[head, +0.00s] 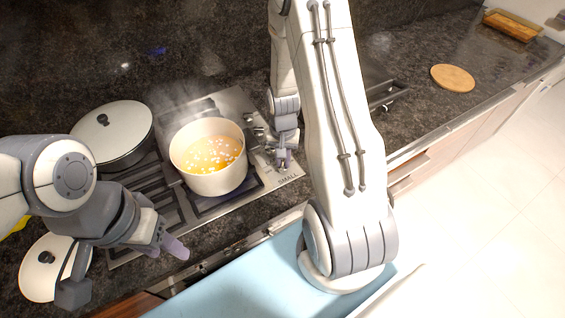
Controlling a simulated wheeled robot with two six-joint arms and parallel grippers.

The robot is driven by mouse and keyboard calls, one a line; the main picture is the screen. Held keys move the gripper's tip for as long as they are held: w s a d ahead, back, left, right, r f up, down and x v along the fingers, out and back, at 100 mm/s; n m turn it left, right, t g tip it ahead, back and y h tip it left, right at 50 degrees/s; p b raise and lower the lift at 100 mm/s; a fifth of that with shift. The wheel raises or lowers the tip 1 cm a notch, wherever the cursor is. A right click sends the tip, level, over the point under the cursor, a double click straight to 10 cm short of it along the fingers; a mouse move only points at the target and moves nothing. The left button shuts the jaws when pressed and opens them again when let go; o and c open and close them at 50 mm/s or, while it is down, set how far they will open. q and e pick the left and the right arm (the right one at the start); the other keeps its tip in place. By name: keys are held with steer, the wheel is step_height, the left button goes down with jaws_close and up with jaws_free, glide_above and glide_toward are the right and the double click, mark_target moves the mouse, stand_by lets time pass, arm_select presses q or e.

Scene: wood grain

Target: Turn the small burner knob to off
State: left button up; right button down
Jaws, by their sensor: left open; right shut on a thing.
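The gas stove (232,101) has a steel control strip on its right side with several small knobs (258,131). My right gripper (284,160) points down over the front end of this strip and is shut on a knob there. Its fingers mostly hide that knob, so I cannot read its angle or tell whether it is the small burner's. My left gripper (172,246) is open and empty in front of the stove, away from the knobs. A white pot (218,184) of orange soup with pale pieces stands on a burner, steaming.
A lidded dark pan (113,132) stands at the stove's back left. A white lid (45,268) lies on the counter at lower left. A round wooden board (452,77) and a brown tray (512,25) lie at far right. My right arm hides part of the counter.

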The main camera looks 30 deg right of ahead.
stand_by(0.3)
steer(key=n, duration=0.5)
steer(key=n, duration=0.4)
steer(key=shift+n+p, duration=0.3)
steer(key=shift+p, duration=0.05)
steer(key=n, duration=0.4)
steer(key=shift+n, duration=0.3)
